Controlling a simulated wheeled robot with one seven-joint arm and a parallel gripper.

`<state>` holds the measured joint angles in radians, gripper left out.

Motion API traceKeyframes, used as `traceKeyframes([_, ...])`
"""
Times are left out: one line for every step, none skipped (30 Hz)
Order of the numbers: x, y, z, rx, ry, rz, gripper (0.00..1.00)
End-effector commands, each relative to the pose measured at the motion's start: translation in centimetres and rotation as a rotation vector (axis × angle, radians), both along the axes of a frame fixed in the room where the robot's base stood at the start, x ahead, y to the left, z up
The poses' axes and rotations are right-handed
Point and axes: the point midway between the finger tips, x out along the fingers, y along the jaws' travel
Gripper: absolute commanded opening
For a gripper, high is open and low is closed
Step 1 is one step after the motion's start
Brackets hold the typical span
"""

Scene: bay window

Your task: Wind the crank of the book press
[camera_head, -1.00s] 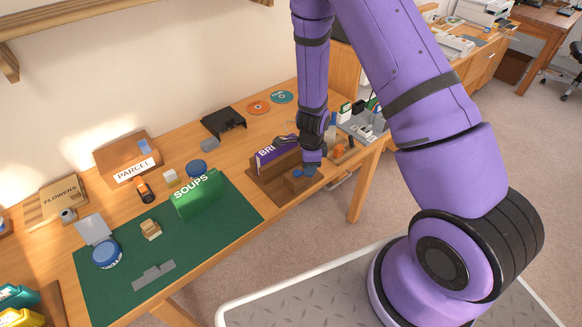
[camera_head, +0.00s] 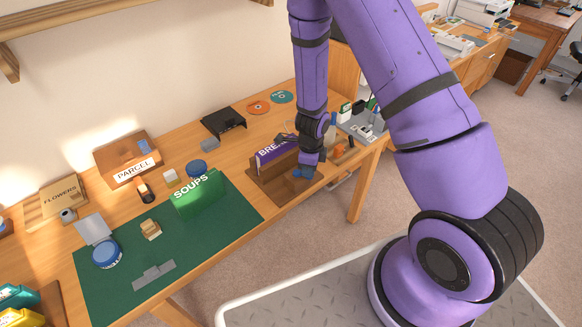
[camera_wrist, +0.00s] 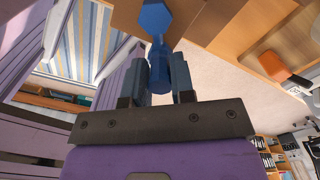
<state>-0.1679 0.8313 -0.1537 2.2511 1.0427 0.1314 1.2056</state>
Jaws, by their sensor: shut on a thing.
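The wooden book press (camera_head: 262,183) stands near the front edge of the table, right of the green mat. A purple book (camera_head: 277,152) with white letters starting "BRE" stands upright in it, partly hidden by my arm. My gripper (camera_head: 303,175) is at the right side of the press. In the wrist view my gripper (camera_wrist: 166,72) is shut on the blue crank handle (camera_wrist: 158,85), whose wider blue arm (camera_wrist: 156,18) reaches toward the wooden press body. In the head view the crank is mostly hidden by the gripper.
A black tray (camera_head: 222,122) is behind the press. A grey organiser (camera_head: 362,125) is to the right.

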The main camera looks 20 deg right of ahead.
Motion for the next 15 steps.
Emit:
traceKeyframes([0.19,0.28,0.07,0.004,-0.004,-0.002,0.00])
traceKeyframes([0.16,0.30,0.07,0.004,-0.004,-0.011,0.00])
traceKeyframes([0.11,0.36,0.07,0.003,-0.004,-0.031,0.00])
traceKeyframes([0.05,0.43,0.07,0.003,-0.004,-0.051,0.00])
traceKeyframes([-0.01,0.48,0.08,0.003,-0.004,-0.073,0.00])
traceKeyframes([-0.08,0.55,0.08,0.003,-0.004,-0.104,0.00])
traceKeyframes([-0.12,0.58,0.08,0.004,-0.004,-0.121,0.00])
traceKeyframes([-0.13,0.60,0.08,0.004,-0.004,-0.133,0.00])
traceKeyframes([-0.13,0.60,0.08,0.004,-0.004,-0.140,0.00])
traceKeyframes([-0.11,0.59,0.09,0.004,-0.005,-0.139,0.00])
traceKeyframes([-0.10,0.58,0.09,0.004,-0.005,-0.138,0.00])
traceKeyframes([-0.11,0.58,0.09,0.004,-0.005,-0.138,0.00])
traceKeyframes([-0.10,0.57,0.09,0.004,-0.005,-0.138,0.00])
traceKeyframes([-0.10,0.58,0.09,0.004,-0.005,-0.139,0.00])
traceKeyframes([-0.12,0.60,0.09,0.004,-0.005,-0.145,0.00])
